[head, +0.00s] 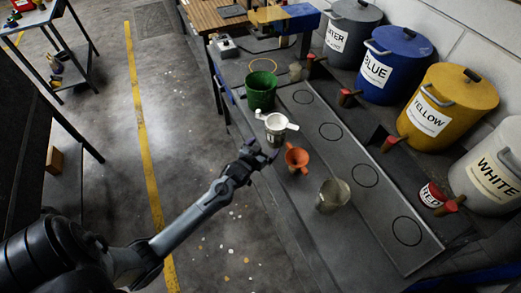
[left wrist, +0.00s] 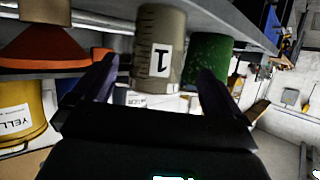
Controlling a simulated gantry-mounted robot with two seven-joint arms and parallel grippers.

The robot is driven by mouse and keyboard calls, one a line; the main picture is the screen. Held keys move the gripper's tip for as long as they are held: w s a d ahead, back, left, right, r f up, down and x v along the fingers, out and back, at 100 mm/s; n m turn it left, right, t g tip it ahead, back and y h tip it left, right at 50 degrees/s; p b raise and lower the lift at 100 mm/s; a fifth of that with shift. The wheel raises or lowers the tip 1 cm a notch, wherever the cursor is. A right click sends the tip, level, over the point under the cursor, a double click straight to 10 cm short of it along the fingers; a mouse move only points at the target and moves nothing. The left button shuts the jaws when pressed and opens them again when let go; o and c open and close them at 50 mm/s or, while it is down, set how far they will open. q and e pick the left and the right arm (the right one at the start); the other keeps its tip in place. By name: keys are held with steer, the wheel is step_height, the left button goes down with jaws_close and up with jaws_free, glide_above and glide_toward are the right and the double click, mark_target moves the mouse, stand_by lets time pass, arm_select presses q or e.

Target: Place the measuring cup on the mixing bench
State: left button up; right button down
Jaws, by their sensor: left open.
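The measuring cup (head: 275,133) stands on the mixing bench (head: 300,190), between a green bucket and an orange funnel. It is pale with a white top, and a small label shows on its side. In the left wrist view, which is upside down, the grey-beige cup (left wrist: 160,48) shows scale marks and a label with a 1. My left gripper (head: 258,154) is open and empty at the bench's left edge, just in front of the cup. In the left wrist view the cup lies ahead, between the two spread fingers, apparently not held. My right gripper is not in view.
The green bucket (head: 261,90) stands behind the cup, the orange funnel (head: 296,157) to its right. A second translucent cup (head: 333,194) stands nearer. Blue (head: 395,65), yellow (head: 447,106) and white (head: 493,168) drums line the wall. Marked circles on the bench are bare.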

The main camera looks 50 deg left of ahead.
arm_select(q)
steer(key=s+d+r+m+g+h, duration=0.1)
steer(key=s+d+g, duration=0.2)
steer(key=s+d, duration=0.3)
steer(key=s+d+r+m+g+h, duration=0.1)
steer(key=s+d, duration=0.5)
steer(key=s, duration=0.7)
steer(key=s+d+r+m+g+h, duration=0.2)
steer(key=s+d+r+g, duration=0.1)
steer(key=s+d+g, duration=0.2)
steer(key=s+d, duration=0.2)
steer(key=s, duration=0.2)
steer(key=shift+s+m, duration=0.25)
steer(key=shift+m, duration=0.15)
